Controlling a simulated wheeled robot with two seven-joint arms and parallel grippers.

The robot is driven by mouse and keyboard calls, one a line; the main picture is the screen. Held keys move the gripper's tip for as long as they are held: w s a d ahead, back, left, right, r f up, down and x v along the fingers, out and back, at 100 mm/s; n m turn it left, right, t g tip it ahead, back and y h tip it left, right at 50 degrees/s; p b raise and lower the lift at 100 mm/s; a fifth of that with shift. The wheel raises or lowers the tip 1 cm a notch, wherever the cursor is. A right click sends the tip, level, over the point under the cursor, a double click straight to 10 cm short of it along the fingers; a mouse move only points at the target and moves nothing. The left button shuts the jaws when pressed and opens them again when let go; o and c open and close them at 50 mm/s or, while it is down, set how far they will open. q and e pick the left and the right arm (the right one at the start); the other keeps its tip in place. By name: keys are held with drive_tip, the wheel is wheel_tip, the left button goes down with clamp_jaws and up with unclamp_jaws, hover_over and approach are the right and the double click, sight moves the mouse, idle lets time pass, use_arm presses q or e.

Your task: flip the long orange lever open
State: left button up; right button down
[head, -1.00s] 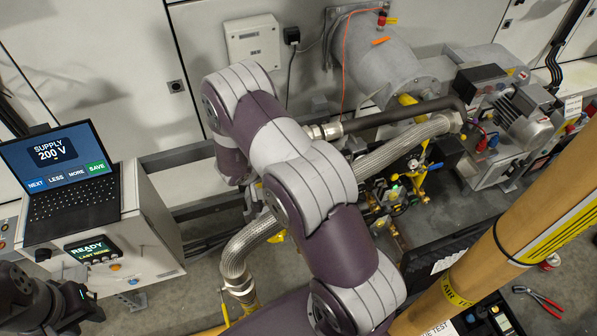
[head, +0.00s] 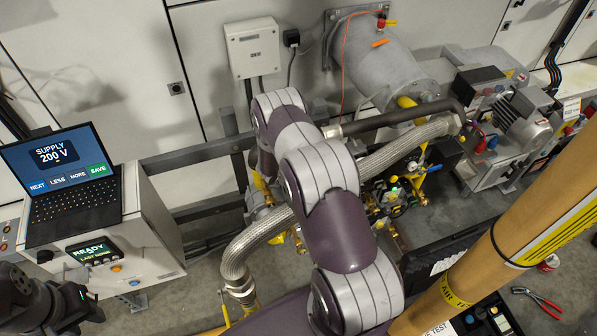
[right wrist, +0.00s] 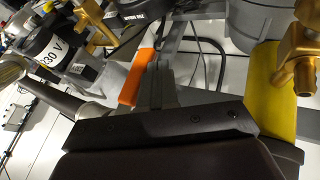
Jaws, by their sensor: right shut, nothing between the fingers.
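The long orange lever (right wrist: 137,78) shows in the right wrist view, just left of my right gripper's fingers. I cannot tell whether they touch it. My right gripper (right wrist: 165,68) is shut with nothing held.
The braided hose (head: 258,240) runs close to my right arm. A yellow pipe (right wrist: 275,95) and a brass fitting (right wrist: 300,55) are at the right of the wrist view. A laptop (head: 65,180) sits on a grey cabinet at left. A large tan pipe (head: 500,245) crosses the lower right.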

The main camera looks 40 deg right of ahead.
drive_tip(key=shift+d+f+h+b, duration=0.2)
drive_tip(key=shift+d+h+b, duration=0.05)
drive_tip(key=shift+h+b, duration=0.3)
drive_tip(key=d+h+b, duration=0.1)
drive_tip(key=h+b, duration=0.1)
drive_tip(key=b, duration=0.1)
drive_tip(key=s+d+n+g+h+b, duration=0.1)
drive_tip(key=d+h+b, duration=0.1)
drive_tip(key=h+b, duration=0.1)
drive_tip(key=d+n+h+b, duration=0.1)
drive_tip(key=d+h+b, duration=0.1)
drive_tip(key=h+b, duration=0.1)
drive_tip(key=shift+s+f+b, duration=0.3)
drive_tip(key=shift+s+f, duration=0.05)
drive_tip(key=shift+d+r+n+h+b, duration=0.15)
drive_tip(key=shift+d+n+h+b, duration=0.1)
drive_tip(key=shift+n+h+b, duration=0.1)
drive_tip(key=shift+s+d+r+b, duration=0.35)
drive_tip(key=shift+d+r+b, duration=0.2)
drive_tip(key=shift+d+r, duration=0.25)
drive_tip(key=shift+s+d+r+n+h+b, duration=0.15)
drive_tip(key=shift+d+r+n+h+b, duration=0.15)
drive_tip(key=shift+d+r+h, duration=0.35)
